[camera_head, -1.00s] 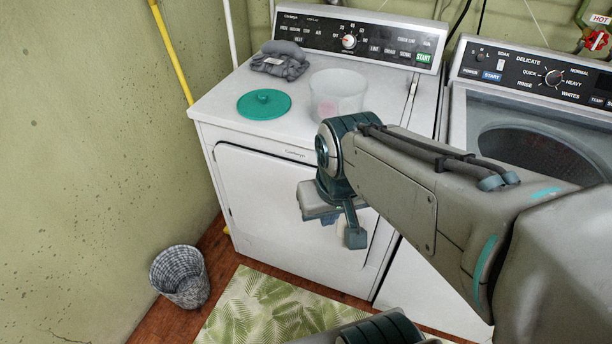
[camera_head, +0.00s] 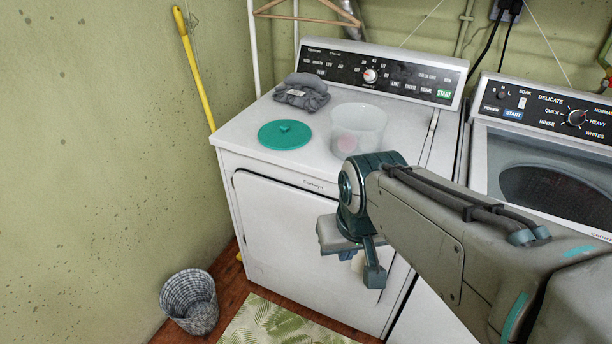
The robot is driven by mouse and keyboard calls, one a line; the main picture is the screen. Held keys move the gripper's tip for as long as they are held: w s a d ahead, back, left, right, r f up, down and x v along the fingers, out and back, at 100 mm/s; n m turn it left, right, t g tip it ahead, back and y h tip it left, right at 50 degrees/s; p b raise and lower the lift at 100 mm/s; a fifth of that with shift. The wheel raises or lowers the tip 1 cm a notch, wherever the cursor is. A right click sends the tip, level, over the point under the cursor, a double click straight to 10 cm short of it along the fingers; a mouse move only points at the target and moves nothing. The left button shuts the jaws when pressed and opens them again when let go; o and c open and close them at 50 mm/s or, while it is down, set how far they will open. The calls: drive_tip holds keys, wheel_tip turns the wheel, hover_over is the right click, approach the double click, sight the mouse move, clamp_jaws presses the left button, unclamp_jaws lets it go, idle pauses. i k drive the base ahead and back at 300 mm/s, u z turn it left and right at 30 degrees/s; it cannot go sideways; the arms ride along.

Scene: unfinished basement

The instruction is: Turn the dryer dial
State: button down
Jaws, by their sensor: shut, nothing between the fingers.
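The dryer (camera_head: 290,210) is the white machine on the left, with a black control panel along its back. My gripper (camera_head: 366,268) hangs low in front of the dryer's front face, below the top surface and well apart from the dial. Its fingers are shut and empty. My wrist and arm hide part of the dryer's front right side, but the dial is in clear view.
On the dryer top are a teal lid (camera_head: 284,134), a translucent tub (camera_head: 358,130) and folded grey cloths (camera_head: 301,92). A washer (camera_head: 550,175) stands to the right. A woven basket (camera_head: 190,301) and a leafy rug (camera_head: 270,325) are on the floor. A yellow pole (camera_head: 197,75) leans at the wall.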

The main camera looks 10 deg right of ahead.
sight(370, 75)
drive_tip(key=u, duration=0.4)
drive_tip(key=k, duration=0.5)
drive_tip(key=u, duration=0.65)
drive_tip(key=i, duration=0.5)
drive_tip(key=z, duration=0.9)
drive_tip(key=i, duration=0.95)
drive_tip(key=z, duration=1.35)
drive_tip(key=i, duration=0.25)
drive_tip(key=z, duration=0.05)
